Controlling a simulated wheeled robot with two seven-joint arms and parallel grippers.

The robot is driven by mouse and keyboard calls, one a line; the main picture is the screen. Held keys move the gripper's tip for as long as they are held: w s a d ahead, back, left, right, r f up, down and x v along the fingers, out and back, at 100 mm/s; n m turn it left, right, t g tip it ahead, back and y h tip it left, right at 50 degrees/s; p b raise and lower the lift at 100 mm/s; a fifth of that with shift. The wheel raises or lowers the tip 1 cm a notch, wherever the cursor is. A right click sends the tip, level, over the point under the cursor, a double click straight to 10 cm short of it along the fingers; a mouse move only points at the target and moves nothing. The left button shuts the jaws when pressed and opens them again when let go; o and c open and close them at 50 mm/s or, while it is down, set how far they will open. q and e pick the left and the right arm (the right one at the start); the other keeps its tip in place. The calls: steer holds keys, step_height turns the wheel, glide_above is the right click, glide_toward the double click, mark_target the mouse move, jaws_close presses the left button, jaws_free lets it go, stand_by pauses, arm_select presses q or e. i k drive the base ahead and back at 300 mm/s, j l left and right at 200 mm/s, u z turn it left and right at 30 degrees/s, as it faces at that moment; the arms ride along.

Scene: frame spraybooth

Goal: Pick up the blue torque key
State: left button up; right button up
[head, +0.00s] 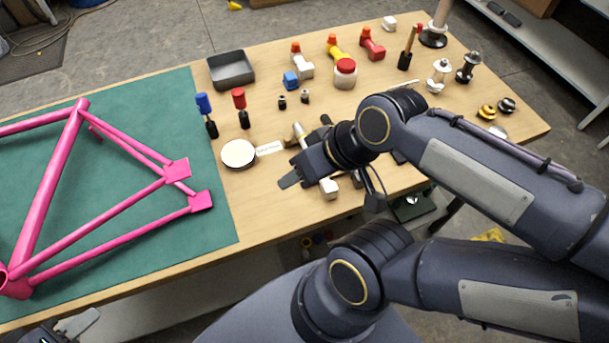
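The blue torque key (204,104) has a blue grip and a black lower part. It is on the wooden table near the edge of the green mat, left of a similar red-handled key (239,99). My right gripper (288,172) is over the table, to the lower right of the blue key and clearly apart from it; I cannot make out the gap between its fingers. My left gripper (75,325) shows only in part at the bottom left corner, far from the key. Nothing covers the blue key.
A grey tray (231,70) stands behind the keys. A pink frame (60,165) covers much of the green mat (130,110). Several small parts stand farther right.

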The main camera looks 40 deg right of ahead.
mark_target(202, 99)
steer(key=i+j, duration=0.1)
steer(key=j, duration=0.3)
steer(key=i+j, duration=0.1)
steer(key=j, duration=0.75)
steer(key=i+u, duration=0.05)
